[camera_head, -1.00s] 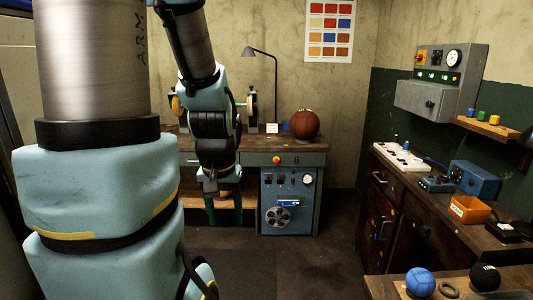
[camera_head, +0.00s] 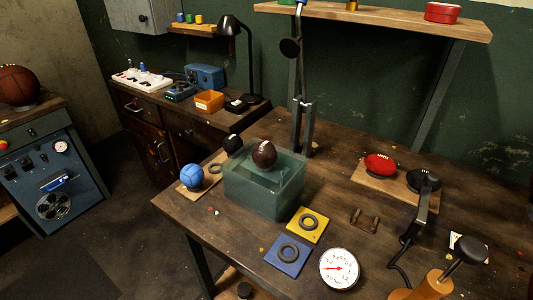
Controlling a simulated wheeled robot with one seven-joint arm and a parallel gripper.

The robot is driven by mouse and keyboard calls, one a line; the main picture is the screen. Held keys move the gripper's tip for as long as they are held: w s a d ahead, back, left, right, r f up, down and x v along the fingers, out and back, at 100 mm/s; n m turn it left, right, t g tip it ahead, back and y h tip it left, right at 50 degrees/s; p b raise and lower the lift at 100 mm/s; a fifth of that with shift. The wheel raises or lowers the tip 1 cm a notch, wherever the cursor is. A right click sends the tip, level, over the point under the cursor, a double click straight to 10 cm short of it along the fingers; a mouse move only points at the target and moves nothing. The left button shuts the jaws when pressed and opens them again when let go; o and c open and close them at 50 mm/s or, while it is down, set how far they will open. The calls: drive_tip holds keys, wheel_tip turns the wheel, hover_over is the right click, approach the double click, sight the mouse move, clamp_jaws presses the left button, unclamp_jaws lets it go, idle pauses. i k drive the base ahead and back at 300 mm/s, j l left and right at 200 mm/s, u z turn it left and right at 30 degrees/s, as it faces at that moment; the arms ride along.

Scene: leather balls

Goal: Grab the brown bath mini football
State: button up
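The brown mini football (camera_head: 264,153) has short white laces. It shows at the back of a translucent green bath (camera_head: 283,197) on the wooden table, with its upper part about level with the bath's back rim. I cannot tell whether it floats or rests on something. My gripper is not in this view, so its state and its distance from the ball do not show.
A blue ball (camera_head: 192,177) and a black ball (camera_head: 233,143) are left of the bath. A red ball (camera_head: 380,164) sits on a board to the right. A gauge (camera_head: 338,268) and yellow and blue ring plates lie in front. A metal post (camera_head: 297,125) stands behind.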

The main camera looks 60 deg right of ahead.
sight(264, 154)
drive_tip(key=i+j, duration=0.3)
drive_tip(key=i+l+z, duration=0.1)
drive_tip(key=z, duration=1.45)
drive_tip(key=i+j+z, duration=0.15)
drive_tip(key=i, duration=0.25)
drive_tip(key=j, duration=0.1)
